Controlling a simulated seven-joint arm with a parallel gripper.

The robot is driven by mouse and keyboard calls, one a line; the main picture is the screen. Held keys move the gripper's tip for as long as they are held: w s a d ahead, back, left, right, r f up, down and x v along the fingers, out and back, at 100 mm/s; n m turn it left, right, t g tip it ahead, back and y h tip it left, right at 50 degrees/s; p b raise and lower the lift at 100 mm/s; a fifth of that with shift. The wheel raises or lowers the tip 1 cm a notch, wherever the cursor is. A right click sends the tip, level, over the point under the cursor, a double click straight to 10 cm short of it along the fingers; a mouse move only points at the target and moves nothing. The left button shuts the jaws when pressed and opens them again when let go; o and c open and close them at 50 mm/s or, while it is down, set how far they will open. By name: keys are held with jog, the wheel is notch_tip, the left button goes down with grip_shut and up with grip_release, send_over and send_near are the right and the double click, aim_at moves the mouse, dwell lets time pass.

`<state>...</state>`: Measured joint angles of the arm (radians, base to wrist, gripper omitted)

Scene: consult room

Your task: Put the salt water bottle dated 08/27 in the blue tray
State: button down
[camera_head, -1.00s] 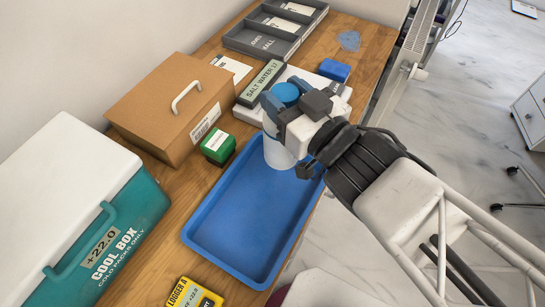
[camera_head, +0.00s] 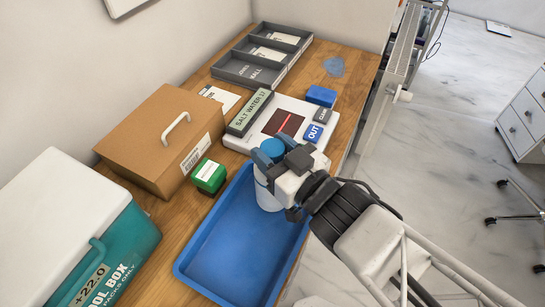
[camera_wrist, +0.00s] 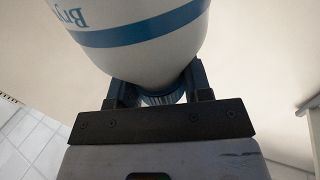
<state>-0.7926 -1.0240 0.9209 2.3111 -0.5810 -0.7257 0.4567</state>
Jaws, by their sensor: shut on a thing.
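My gripper (camera_head: 278,168) is shut on a white bottle (camera_head: 266,196) with a blue cap (camera_head: 271,150). In the wrist view the bottle (camera_wrist: 135,55) fills the top, with a blue band and partly seen lettering; its neck is between the fingers. No date can be read on it. The blue tray (camera_head: 192,241) lies below and in front of my gripper on the wooden table. The bottle is over the tray's far right part; I cannot tell whether its base touches the tray floor.
Behind the tray are a white device (camera_head: 318,147) with a "SALT WATER" label block (camera_head: 249,112), a blue block (camera_head: 321,96) and a grey divided tray (camera_head: 235,73). To the left are a green box (camera_head: 209,177), a brown box (camera_head: 150,140) and a cool box (camera_head: 60,215).

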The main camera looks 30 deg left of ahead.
jog(key=shift+f, duration=1.5)
jog(key=c, duration=0.5)
grip_release()
jog(key=shift+c, duration=0.2)
jog(key=shift+d+r, duration=0.1)
jog(key=shift+r, duration=0.05)
jog(key=v, duration=1.1)
jog(key=shift+s+d, duration=0.2)
jog(key=shift+d, duration=0.15)
